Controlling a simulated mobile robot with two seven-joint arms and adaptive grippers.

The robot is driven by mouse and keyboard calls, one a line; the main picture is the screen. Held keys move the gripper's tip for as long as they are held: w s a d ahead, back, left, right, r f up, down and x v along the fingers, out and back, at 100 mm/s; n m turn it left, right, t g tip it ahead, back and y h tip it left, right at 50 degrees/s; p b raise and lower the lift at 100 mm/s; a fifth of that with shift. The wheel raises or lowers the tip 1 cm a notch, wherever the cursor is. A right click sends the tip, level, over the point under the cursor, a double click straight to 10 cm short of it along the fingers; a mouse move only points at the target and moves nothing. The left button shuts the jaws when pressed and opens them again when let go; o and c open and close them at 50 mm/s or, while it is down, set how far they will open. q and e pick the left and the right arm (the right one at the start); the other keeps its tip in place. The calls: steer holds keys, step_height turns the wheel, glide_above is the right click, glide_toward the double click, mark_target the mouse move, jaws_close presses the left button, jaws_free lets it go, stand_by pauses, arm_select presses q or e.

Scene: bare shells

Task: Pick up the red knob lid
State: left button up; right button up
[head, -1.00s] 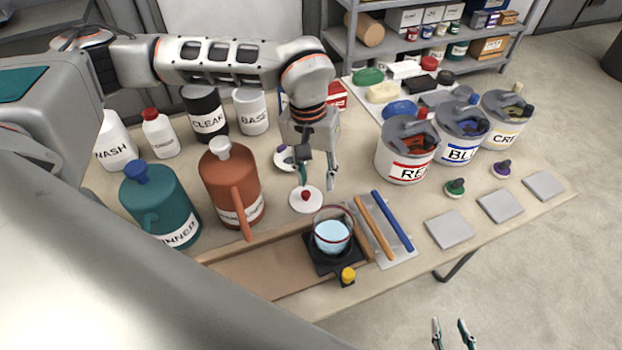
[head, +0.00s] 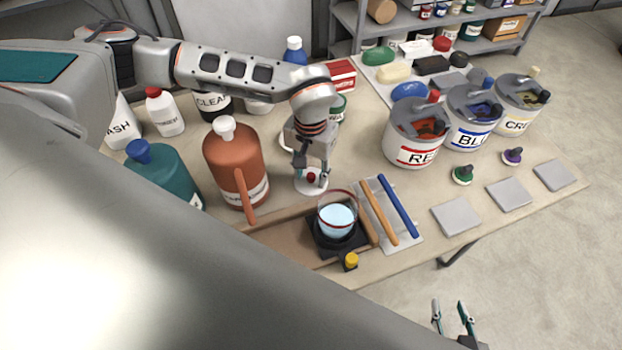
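The red knob lid (head: 312,187) is a white disc with a small red knob on top. It lies on the table, left of and behind the glass beaker of blue liquid (head: 337,219). My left gripper (head: 312,172) points down right over it, with its fingers apart on either side of the red knob. Whether the fingers touch the knob is hard to tell. The gripper partly hides the lid's far side. My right gripper (head: 450,308) is open and empty, low in the view, over the floor in front of the table.
A brown jug (head: 232,160) stands close left of the lid. The beaker sits on a black stand (head: 335,247). Orange (head: 379,213) and blue (head: 398,206) sticks lie to its right. The red-labelled bucket (head: 415,142) and green knob lid (head: 462,175) are further right.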

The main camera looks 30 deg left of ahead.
mark_target(305, 176)
arm_select(q)
steer(key=c, duration=1)
steer(key=shift+r, duration=0.1)
steer(key=shift+m, duration=0.3)
steer(key=shift+w+a+r, duration=0.15)
steer(key=shift+a+r, duration=0.15)
steer(key=shift+r, duration=2.25)
steer(key=shift+w+a+r, duration=0.1)
steer(key=shift+a+r, duration=0.25)
steer(key=shift+r, duration=2.2)
steer(key=shift+w+a+r, duration=0.15)
steer(key=shift+a+r, duration=0.15)
steer(key=shift+r, duration=2.25)
